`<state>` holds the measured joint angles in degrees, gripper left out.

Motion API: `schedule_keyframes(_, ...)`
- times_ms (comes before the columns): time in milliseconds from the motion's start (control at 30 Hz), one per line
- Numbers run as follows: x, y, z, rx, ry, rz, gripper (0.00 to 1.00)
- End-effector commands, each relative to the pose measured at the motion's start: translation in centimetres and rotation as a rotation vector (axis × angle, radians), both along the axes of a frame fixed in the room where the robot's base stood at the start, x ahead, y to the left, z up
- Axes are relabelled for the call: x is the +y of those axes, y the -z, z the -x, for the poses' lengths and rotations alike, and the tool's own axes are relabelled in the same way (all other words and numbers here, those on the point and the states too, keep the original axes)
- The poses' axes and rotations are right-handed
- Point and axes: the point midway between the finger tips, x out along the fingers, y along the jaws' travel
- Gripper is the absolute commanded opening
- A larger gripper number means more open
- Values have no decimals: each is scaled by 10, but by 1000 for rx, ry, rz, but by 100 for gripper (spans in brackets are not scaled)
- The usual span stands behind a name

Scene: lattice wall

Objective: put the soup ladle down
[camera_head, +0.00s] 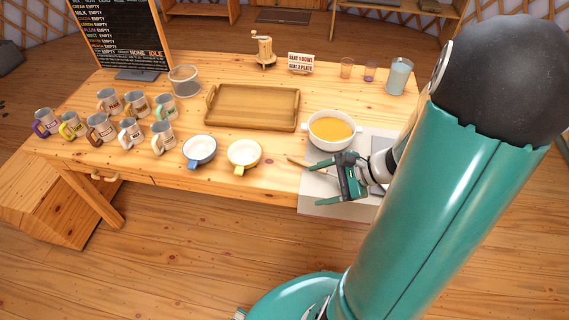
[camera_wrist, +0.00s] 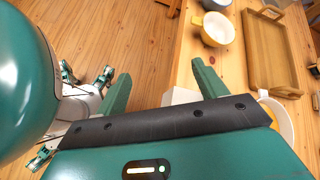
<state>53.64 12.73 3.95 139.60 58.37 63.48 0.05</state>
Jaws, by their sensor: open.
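A thin light-brown stick (camera_head: 298,161), which looks like part of the soup ladle, shows just left of my gripper, below the soup pot. The rest of it is hidden, and I cannot tell what it rests on. The white pot (camera_head: 313,140) of orange soup (camera_head: 331,128) stands at the table's right side. My gripper (camera_head: 325,180) is open over the white slab (camera_head: 312,207), in front of the pot. In the wrist view the fingers of my gripper (camera_wrist: 163,82) are wide apart, with no ladle visible between them.
A wooden tray (camera_head: 250,122) lies mid-table. A blue-handled bowl (camera_head: 199,150) and a yellow-handled bowl (camera_head: 243,155) stand near the front edge. Several mugs (camera_head: 130,130) stand at left. A sign (camera_head: 300,62), grinder (camera_head: 264,50) and cups (camera_head: 370,70) stand at the back.

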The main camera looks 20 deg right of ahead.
Motion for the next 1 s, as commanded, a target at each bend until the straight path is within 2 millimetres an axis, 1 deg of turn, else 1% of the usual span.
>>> schedule_keyframes(33,16,-13,-1,-16,-108,82,71)
schedule_keyframes(200,56,-46,8,-73,-442,355,71)
schedule_keyframes(367,84,-79,19,-160,-725,622,71)
schedule_keyframes(500,103,-112,28,-268,-939,863,71)
schedule_keyframes(700,121,-161,40,-457,-1162,1192,71)
schedule_keyframes(800,126,-178,44,-527,-1220,1300,71)
schedule_keyframes(900,128,-188,47,-564,-1244,1357,71)
schedule_keyframes(1000,128,-190,47,-571,-1252,1372,71)
